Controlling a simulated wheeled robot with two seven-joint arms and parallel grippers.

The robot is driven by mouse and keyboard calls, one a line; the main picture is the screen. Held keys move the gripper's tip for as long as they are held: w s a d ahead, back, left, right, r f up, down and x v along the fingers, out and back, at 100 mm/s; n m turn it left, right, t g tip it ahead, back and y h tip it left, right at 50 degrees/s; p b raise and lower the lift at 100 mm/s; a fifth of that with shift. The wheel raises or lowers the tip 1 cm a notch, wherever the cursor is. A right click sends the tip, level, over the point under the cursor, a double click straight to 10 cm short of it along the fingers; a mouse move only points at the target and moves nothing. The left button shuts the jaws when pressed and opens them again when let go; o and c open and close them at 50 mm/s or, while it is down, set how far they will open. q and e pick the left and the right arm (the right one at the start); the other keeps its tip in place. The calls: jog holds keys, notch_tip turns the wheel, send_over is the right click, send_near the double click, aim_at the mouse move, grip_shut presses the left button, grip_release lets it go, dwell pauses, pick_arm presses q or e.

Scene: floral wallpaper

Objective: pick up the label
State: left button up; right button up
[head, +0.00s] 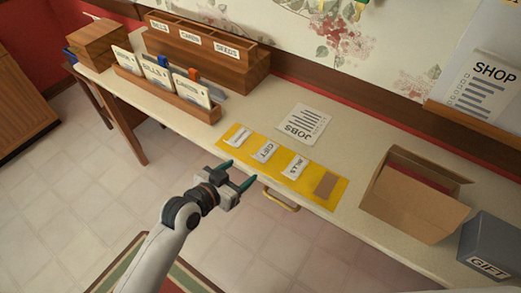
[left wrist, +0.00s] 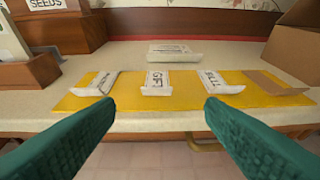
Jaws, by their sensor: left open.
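Three white labels lie in a row on a yellow mat (head: 231,143) on the table. The left label (head: 238,136) has print too small to read. The middle one, the GIFT label (head: 264,151), shows in the left wrist view (left wrist: 156,82) between my fingers. The right label (head: 295,167) seems to read BILLS; it also shows in the left wrist view (left wrist: 217,82). A plain brown piece (head: 326,184) lies at the mat's right end. My left gripper (head: 235,177) is open and empty, in front of the table edge, apart from the labels. My right gripper is not in view.
A JOBS sheet (head: 303,122) lies behind the mat. An open cardboard box (head: 403,205) and a grey GIFT box (head: 490,247) stand at right. A wooden card rack (head: 180,101) and a sorter (head: 210,62) stand at left. A drawer handle (head: 281,201) sticks out below the mat.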

aim_at(256, 159)
pick_arm(q)
jog(key=x, duration=0.3)
jog(key=shift+w+d, duration=0.1)
jog(key=shift+w, duration=0.2)
jog(key=x, duration=0.4)
jog(key=shift+w+f, duration=0.15)
jog(key=shift+w, duration=0.05)
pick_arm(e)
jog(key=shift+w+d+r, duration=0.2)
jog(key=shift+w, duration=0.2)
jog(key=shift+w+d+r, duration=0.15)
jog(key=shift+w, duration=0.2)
pick_arm(q)
jog(key=shift+c, duration=1.3)
jog(key=c, duration=0.8)
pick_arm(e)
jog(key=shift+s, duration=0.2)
